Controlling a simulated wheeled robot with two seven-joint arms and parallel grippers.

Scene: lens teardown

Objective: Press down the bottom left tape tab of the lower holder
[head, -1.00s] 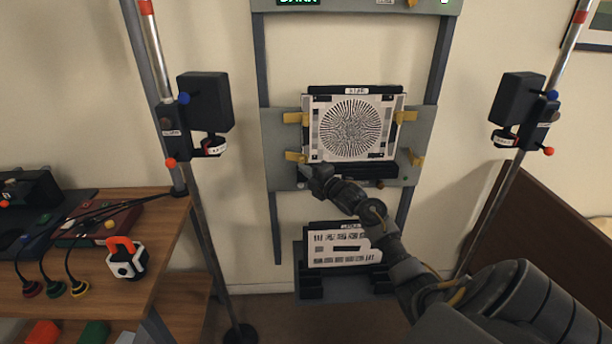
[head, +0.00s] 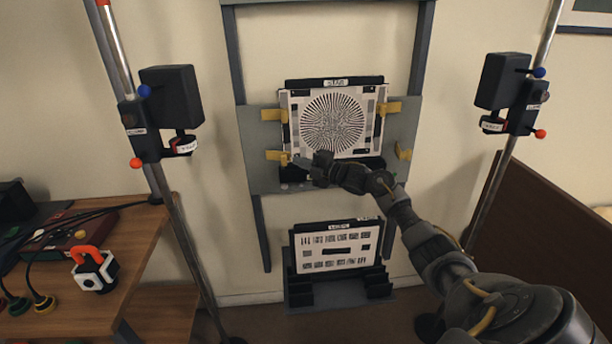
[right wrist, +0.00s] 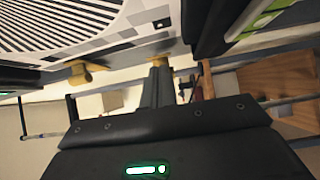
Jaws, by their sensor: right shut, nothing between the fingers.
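The star chart (head: 333,122) hangs on a grey plate (head: 256,178) on the wall frame, with yellow tabs at its sides. The bottom left tab (head: 275,156) sits beside the chart's lower left corner. The bottom right tab (head: 402,152) sticks out at an angle. My right gripper (head: 299,163) is shut and empty, its tip just right of the bottom left tab. In the right wrist view, the shut fingers (right wrist: 158,84) reach a yellow tab at the chart's edge; I cannot tell whether they touch. My left gripper is not in view.
Below, a second chart (head: 335,251) stands in a black rack. Lamp stands flank the frame, with black lamps at left (head: 172,96) and right (head: 500,80). A wooden table (head: 135,238) with cables and devices is at left.

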